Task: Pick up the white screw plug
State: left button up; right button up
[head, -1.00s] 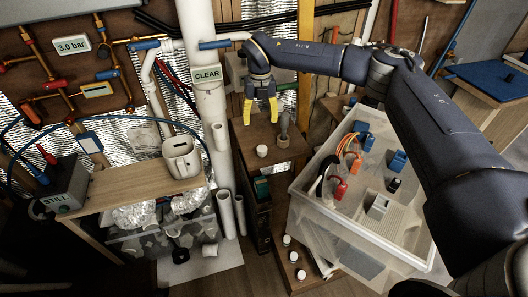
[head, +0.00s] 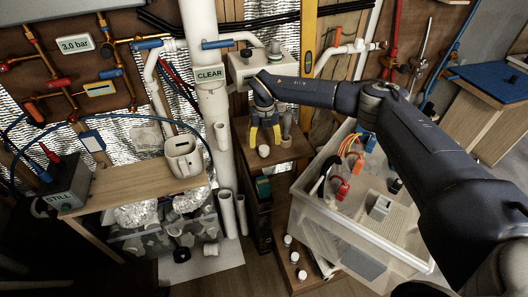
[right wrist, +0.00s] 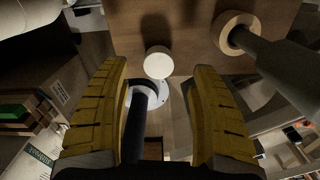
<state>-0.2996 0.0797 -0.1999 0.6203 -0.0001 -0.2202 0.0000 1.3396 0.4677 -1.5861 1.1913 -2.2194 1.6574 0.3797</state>
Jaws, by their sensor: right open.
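The white screw plug (head: 264,151) is a small round white piece on the top of the wooden stand. It also shows in the right wrist view (right wrist: 158,62), on the brown wood surface just past my fingertips. My right gripper (head: 265,141) has yellow fingers, spread apart and empty. In the right wrist view its fingers (right wrist: 160,80) stand left and right of the plug's line, and no contact with the plug shows. My left gripper is not in view.
A grey tool with a round wooden end (right wrist: 238,36) stands close right of the plug; it shows in the head view (head: 286,124). A thick white pipe (head: 208,110) rises left of the stand. A clear bin (head: 352,236) of parts lies right. Several white caps (head: 294,257) sit lower down.

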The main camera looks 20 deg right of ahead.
aim_at(264, 148)
jog(key=shift+a+f, duration=0.1)
jog(key=shift+f, duration=2.55)
jog(key=shift+c, duration=0.4)
jog(key=c, duration=1.2)
